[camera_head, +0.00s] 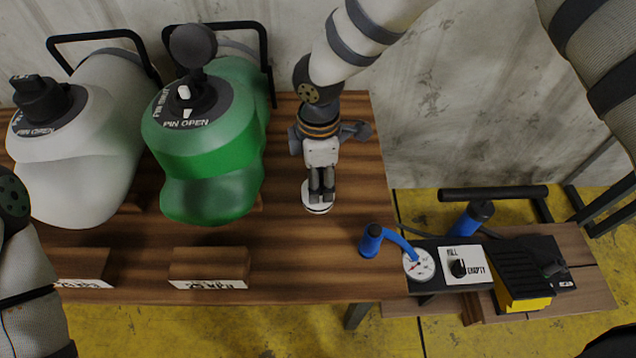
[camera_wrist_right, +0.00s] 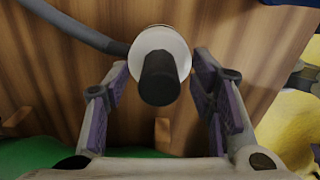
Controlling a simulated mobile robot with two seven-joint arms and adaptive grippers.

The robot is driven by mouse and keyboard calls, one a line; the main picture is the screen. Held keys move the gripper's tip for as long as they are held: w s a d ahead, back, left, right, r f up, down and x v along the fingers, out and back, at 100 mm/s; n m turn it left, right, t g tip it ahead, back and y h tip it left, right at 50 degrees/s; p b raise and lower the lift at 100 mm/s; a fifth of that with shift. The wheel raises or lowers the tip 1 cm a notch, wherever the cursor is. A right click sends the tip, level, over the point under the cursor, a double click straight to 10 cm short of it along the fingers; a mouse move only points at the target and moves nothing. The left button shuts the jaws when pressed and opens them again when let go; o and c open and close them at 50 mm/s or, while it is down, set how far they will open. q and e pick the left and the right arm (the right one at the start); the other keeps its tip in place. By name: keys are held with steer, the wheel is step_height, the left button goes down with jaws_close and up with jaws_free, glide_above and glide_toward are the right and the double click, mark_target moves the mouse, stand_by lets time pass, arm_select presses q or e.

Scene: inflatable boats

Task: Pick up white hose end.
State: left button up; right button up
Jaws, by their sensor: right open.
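The white hose end (camera_wrist_right: 176,42) shows in the right wrist view as a white round collar with a dark cylinder (camera_wrist_right: 160,80) sticking out toward the camera. In the head view its white rim (camera_head: 317,208) shows on the wooden table, just below my right gripper (camera_head: 321,184). My right gripper (camera_wrist_right: 159,78) is open in the wrist view, one finger on each side of the dark cylinder, with gaps visible on both sides. The fingers hide part of the hose end in the head view. My left gripper is out of view.
A green boat (camera_head: 215,160) and a white boat (camera_head: 90,160), both with valves, lie left of my right gripper. Wooden blocks with labels (camera_head: 210,268) are in front.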

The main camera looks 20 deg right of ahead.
steer(key=shift+r, duration=0.1)
jaws_close()
